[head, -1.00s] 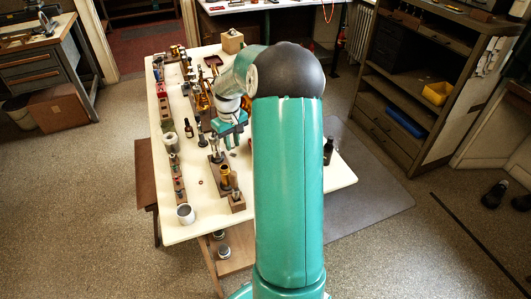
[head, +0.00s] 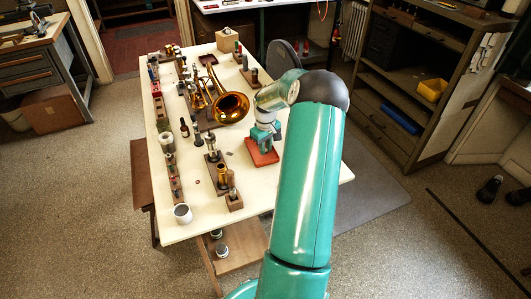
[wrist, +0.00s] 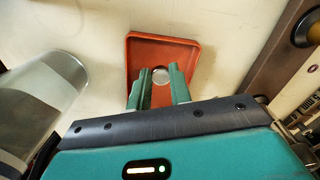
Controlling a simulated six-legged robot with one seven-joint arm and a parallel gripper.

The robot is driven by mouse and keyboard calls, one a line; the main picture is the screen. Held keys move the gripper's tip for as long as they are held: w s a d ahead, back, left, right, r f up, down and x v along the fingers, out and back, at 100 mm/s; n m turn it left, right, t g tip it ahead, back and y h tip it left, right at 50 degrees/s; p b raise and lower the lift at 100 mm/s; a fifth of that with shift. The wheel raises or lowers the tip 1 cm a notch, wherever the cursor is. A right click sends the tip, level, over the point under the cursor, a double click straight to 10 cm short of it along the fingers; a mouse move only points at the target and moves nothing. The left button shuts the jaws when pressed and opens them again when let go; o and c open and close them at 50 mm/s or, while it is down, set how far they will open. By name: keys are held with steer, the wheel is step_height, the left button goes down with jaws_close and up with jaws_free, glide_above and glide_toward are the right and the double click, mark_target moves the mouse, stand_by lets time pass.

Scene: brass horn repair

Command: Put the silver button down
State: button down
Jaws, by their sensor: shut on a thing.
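The silver button (wrist: 161,76) is a small round pale disc between the fingertips of my gripper (wrist: 160,72) in the wrist view. The gripper is shut on it. Behind the fingers, an orange-red shallow square tray (wrist: 163,40) lies on the white table. The fingertips and button are over the tray; I cannot tell whether the button touches its floor. In the head view my gripper (head: 263,143) is over the same tray (head: 263,158), on the right part of the table. The button is too small or hidden there.
The white table (head: 220,140) holds a brass horn (head: 229,107) behind my gripper. Bottles and wooden blocks with parts stand to the left, with a white cup (head: 183,214) at the front. A large greyish translucent cylinder (wrist: 40,95) stands close on the left in the wrist view.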

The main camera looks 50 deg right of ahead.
steer(key=shift+f, duration=1.5)
steer(key=shift+f, duration=0.15)
steer(key=c, duration=1.3)
jaws_free()
step_height(320, 180, up, 12)
steer(key=shift+r, duration=0.15)
